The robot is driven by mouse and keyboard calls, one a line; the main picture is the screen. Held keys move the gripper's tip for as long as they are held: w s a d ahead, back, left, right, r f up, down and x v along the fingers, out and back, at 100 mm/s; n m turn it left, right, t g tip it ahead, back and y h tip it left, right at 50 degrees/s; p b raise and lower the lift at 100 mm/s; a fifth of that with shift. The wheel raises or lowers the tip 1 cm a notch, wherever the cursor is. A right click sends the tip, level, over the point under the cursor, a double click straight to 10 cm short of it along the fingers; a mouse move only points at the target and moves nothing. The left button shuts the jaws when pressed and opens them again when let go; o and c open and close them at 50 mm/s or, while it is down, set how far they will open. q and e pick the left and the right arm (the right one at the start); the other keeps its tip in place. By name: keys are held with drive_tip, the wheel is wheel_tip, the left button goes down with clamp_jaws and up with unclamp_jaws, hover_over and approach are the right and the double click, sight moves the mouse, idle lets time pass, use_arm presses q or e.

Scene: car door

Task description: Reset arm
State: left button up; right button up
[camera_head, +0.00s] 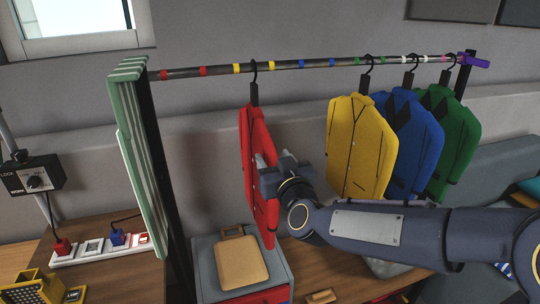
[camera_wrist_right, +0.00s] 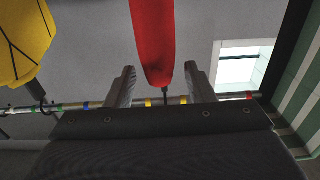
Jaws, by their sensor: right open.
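My right gripper (camera_head: 268,168) comes in from the right in the head view and is beside the red jacket (camera_head: 258,170), which hangs from the rail (camera_head: 300,65). In the right wrist view the red jacket (camera_wrist_right: 153,45) shows between the two spread fingers of my right gripper (camera_wrist_right: 160,85), with a gap on each side. The fingers are open. My left gripper is not in view.
Yellow (camera_head: 360,145), blue (camera_head: 412,130) and green (camera_head: 457,140) jackets hang to the right. A green-and-white striped panel (camera_head: 143,165) stands at the left end. A grey cabinet (camera_head: 208,262) with a tan board (camera_head: 240,262) on top is below the red jacket.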

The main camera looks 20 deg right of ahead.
drive_tip(key=s+d+f+g+y, duration=0.1)
drive_tip(key=s+f+g, duration=0.3)
drive_tip(key=s, duration=0.6)
drive_tip(key=s+d+f+m+g+y, duration=0.1)
drive_tip(key=s+f+g, duration=0.3)
drive_tip(key=s+f, duration=0.3)
drive_tip(key=s+d+f+m+g+y, duration=0.1)
drive_tip(key=s+f+g, duration=0.3)
drive_tip(key=s, duration=1)
drive_tip(key=shift+s+d+f, duration=0.15)
drive_tip(key=shift+d+f, duration=0.05)
drive_tip(key=shift+f, duration=0.5)
idle(0.8)
drive_tip(key=w+a+r+t+h+p, duration=0.1)
drive_tip(key=w+r+t, duration=0.2)
drive_tip(key=w, duration=0.8)
drive_tip(key=w+a+r+n+t+h+p, duration=0.1)
drive_tip(key=w+r+t, duration=0.2)
drive_tip(key=w, duration=0.9)
drive_tip(key=w+a+r+n+t+h+p, duration=0.1)
drive_tip(key=w+r+t, duration=0.3)
drive_tip(key=w, duration=0.7)
drive_tip(key=shift+w+a+t, duration=0.2)
drive_tip(key=shift+a+t, duration=0.05)
drive_tip(key=shift+t, duration=0.75)
